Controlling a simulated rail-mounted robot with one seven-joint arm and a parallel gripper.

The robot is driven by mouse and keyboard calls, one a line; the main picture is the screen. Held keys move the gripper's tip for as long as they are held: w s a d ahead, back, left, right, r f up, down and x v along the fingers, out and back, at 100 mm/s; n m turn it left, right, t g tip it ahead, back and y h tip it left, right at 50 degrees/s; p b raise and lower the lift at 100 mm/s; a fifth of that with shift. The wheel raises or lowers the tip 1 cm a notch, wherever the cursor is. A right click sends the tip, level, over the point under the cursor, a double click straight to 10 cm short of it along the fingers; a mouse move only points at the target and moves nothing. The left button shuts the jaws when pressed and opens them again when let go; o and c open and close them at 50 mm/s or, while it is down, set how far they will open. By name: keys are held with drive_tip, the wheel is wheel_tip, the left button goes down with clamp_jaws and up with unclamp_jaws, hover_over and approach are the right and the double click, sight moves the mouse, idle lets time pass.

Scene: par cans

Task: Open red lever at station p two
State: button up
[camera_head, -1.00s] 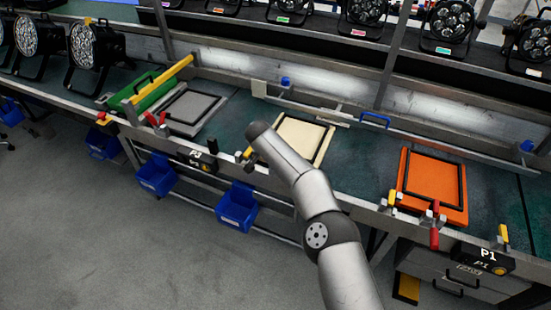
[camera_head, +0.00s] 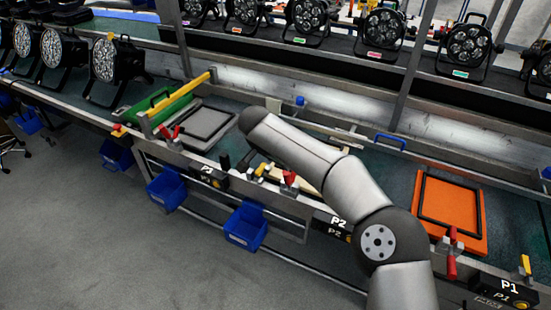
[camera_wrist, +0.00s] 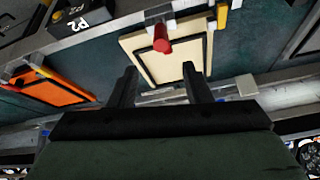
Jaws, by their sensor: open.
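The red lever (camera_head: 290,178) of station P2 stands at the bench's front edge, by the P2 sign (camera_head: 338,222). In the wrist view its red end (camera_wrist: 162,38) points towards the camera from a metal bracket, in front of the cream board (camera_wrist: 185,58) with a black frame. The board (camera_head: 308,178) is partly hidden by my arm in the head view. My gripper (camera_wrist: 160,85) is open and empty; its two dark fingers point towards the board and lever, apart from the lever. In the head view my arm hides most of the gripper.
An orange board (camera_head: 450,205) and its red lever (camera_head: 451,262) are at P1 on the right. At P3, on the left, are a grey board (camera_head: 205,125) and red levers (camera_head: 170,132). Blue bins (camera_head: 246,228) hang below the front edge. A metal rail (camera_head: 290,90) runs behind.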

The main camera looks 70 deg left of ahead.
drive_tip(key=shift+v, duration=1.3)
